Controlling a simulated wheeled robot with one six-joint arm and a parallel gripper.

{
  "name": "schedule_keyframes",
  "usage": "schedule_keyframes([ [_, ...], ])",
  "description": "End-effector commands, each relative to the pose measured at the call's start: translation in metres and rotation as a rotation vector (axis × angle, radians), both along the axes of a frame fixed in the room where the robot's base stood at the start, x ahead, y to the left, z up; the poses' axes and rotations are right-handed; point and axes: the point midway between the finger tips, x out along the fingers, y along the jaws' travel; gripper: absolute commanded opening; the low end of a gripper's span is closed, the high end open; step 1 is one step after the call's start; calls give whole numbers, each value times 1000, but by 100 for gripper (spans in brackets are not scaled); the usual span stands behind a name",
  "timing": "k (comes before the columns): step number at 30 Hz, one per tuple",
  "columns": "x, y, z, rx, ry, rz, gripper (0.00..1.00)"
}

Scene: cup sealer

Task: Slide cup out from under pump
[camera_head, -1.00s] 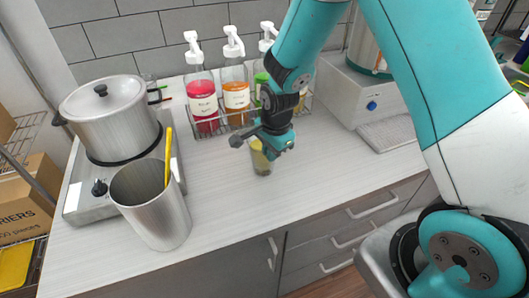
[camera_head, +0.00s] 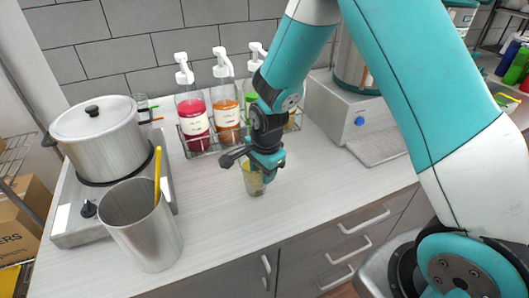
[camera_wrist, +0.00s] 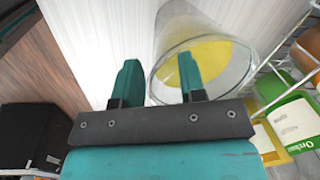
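The clear cup (camera_head: 255,183) with yellow content stands on the counter in front of the pump bottles, clear of the space directly below the spouts as far as I can tell. In the wrist view the cup (camera_wrist: 210,55) shows its round mouth with yellow inside. My gripper (camera_head: 256,163) is at the cup's upper part and hides some of it. In the wrist view my gripper's fingers (camera_wrist: 160,78) are apart, with the right finger overlapping the cup's mouth and the left finger outside it. The pump bottles are red (camera_head: 193,120), orange (camera_head: 226,115) and green (camera_head: 251,100), partly behind my arm.
A wire rack (camera_head: 201,146) holds the bottles. A metal canister (camera_head: 145,235) with a yellow stick and a pot (camera_head: 100,145) on a burner stand left. A white machine (camera_head: 350,115) stands right. The counter (camera_head: 215,225) in front is clear.

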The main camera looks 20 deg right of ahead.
Motion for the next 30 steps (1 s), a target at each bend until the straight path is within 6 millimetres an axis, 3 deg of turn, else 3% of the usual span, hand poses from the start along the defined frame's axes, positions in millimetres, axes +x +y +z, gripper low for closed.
schedule_keyframes([
  [5, -2, -1, 27, 1, -8, -1, 38],
  [18, -13, -4, 132, 1, -8, -1, 38],
  [24, -17, -5, 159, 1, -3, 0, 38],
  [30, -18, -5, 168, 1, -2, 0, 38],
])
